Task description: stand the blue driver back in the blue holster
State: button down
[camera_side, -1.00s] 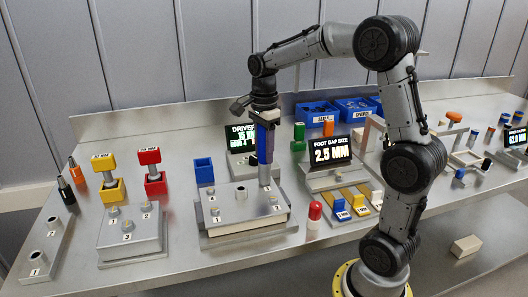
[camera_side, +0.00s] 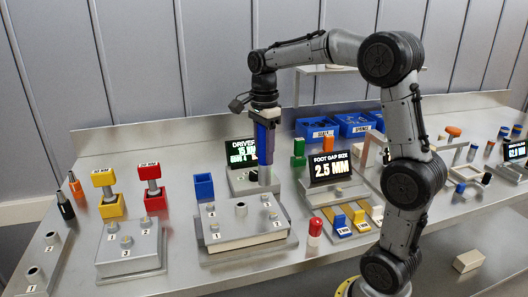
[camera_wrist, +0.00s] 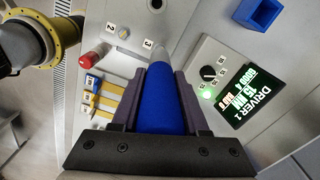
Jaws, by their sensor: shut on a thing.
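My gripper (camera_side: 265,146) is shut on the blue driver (camera_side: 263,140) and holds it upright, tip down, over the far right part of the numbered steel plate (camera_side: 232,232). The driver's grey tip appears just above a bolt there. In the wrist view, the blue driver (camera_wrist: 163,105) lies between the dark jaws of my gripper (camera_wrist: 162,75), its tip pointing away. The blue holster (camera_side: 204,187) is an open square box, standing empty to the left of the driver behind the plate. It also shows in the wrist view (camera_wrist: 263,12) at the top right.
A driver display (camera_side: 242,152) with a dial box stands behind the driver. A gap-size display (camera_side: 330,167) is to the right. A red-and-white cylinder (camera_side: 315,230) stands right of the plate. Red (camera_side: 152,185) and yellow (camera_side: 107,195) holders with tools stand left.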

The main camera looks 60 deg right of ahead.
jog(key=shift+s+r, duration=0.15)
jog(key=shift+s, duration=0.1)
jog(key=w+d+r, duration=0.1)
jog(key=w+r, duration=0.3)
jog(key=w, duration=0.4)
jog(key=w+d+r, duration=0.1)
jog(key=w+r, duration=0.2)
jog(key=w, duration=0.4)
jog(key=w+a+f+n, duration=0.1)
jog(key=w+a+f, duration=0.1)
jog(key=w+f, duration=0.5)
jog(key=shift+w, duration=0.2)
jog(key=shift+f, duration=0.1)
jog(key=shift+f, duration=1.7)
